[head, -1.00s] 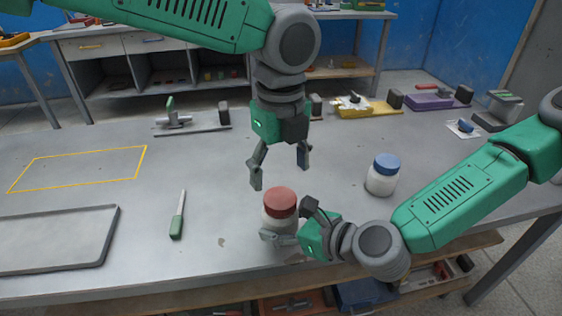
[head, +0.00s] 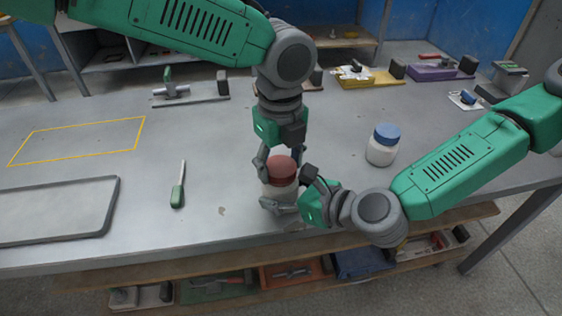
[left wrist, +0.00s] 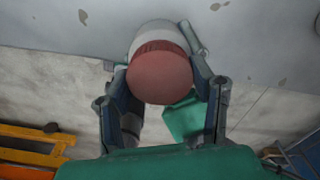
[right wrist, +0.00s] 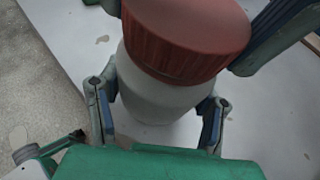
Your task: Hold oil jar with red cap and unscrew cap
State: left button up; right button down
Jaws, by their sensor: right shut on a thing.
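The oil jar (head: 281,191) has a whitish body and a ribbed red cap (head: 281,168). It stands upright near the table's front edge. My right gripper (head: 291,190) is shut on the jar's body from the right, with a finger on each side in the right wrist view (right wrist: 160,115). My left gripper (head: 280,160) points down from above, with its fingers on either side of the red cap. In the left wrist view the cap (left wrist: 160,76) lies between these fingers, which look open. Contact with the cap is hard to tell.
A jar with a blue cap (head: 383,146) stands to the right. A green-handled tool (head: 178,190) and a grey tray (head: 110,210) lie to the left. Fixtures line the back of the table. A lower shelf with tools (head: 290,272) lies below the front edge.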

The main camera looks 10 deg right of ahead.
pick_arm(q)
jog(key=n, duration=0.6)
jog(key=shift+r, duration=0.1)
jog(key=shift+c, duration=0.2)
jog(key=n, duration=0.4)
jog(key=shift+d, duration=0.2)
jog(key=o, duration=1.3)
jog(key=shift+a, duration=0.1)
